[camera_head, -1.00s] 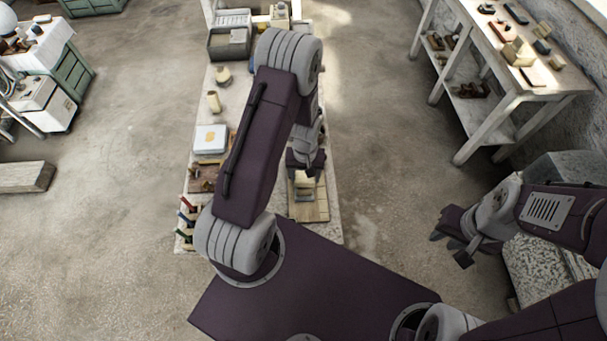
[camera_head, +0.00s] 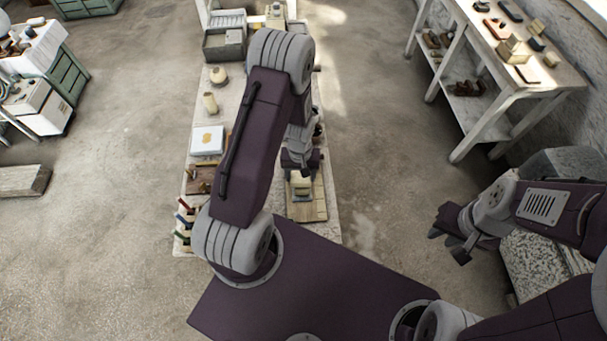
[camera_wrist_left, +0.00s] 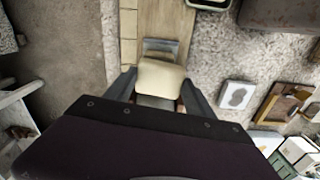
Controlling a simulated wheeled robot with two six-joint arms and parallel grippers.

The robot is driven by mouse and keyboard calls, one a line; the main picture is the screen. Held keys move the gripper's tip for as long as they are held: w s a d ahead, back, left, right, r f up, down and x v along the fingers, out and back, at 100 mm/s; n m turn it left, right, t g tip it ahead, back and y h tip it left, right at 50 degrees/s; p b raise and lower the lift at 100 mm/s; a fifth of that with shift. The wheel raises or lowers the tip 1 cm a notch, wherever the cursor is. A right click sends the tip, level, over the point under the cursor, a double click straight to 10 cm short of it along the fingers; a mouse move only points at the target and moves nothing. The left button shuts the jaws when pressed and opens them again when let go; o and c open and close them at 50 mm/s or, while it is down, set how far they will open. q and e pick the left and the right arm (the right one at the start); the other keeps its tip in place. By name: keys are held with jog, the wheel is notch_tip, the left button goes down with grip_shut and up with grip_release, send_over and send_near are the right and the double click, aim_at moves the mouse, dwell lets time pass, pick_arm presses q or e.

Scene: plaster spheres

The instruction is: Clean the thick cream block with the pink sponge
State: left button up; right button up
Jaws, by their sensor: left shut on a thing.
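The cream block (camera_wrist_left: 162,80) shows between the fingers of my left gripper (camera_wrist_left: 160,88) in the left wrist view. The fingers are on either side of it, and its underside is hidden. In the head view my left gripper (camera_head: 299,166) is low over the wooden board (camera_head: 307,208), with a pale block (camera_head: 301,187) just below it. I cannot make out a pink sponge in either view. My right gripper (camera_head: 452,240) is empty, off to the right, with its fingers apart.
A small grey-framed piece (camera_wrist_left: 160,46) lies beyond the cream block. The narrow bench (camera_head: 226,128) also holds a white box (camera_head: 208,139), a cream cylinder (camera_head: 210,102), a grey bin (camera_head: 224,44) and several coloured-handled tools (camera_head: 185,220). A work table (camera_head: 560,82) stands to the right.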

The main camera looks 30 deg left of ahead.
pick_arm(q)
jog(key=shift+s+a+f, duration=0.1)
jog(key=shift+s+a, duration=0.35)
jog(key=shift+a, duration=0.35)
jog(key=shift+w+d, duration=0.3)
jog(key=shift+d, duration=0.35)
jog(key=shift+w+d, duration=0.25)
jog(key=shift+d, duration=0.15)
jog(key=shift+w+d, duration=0.35)
jog(key=shift+d, duration=0.5)
jog(key=shift+s+a, duration=0.3)
jog(key=shift+a, duration=0.35)
jog(key=shift+s+a, duration=0.3)
jog(key=shift+a, duration=0.35)
jog(key=shift+s+a, duration=0.3)
jog(key=shift+a, duration=0.35)
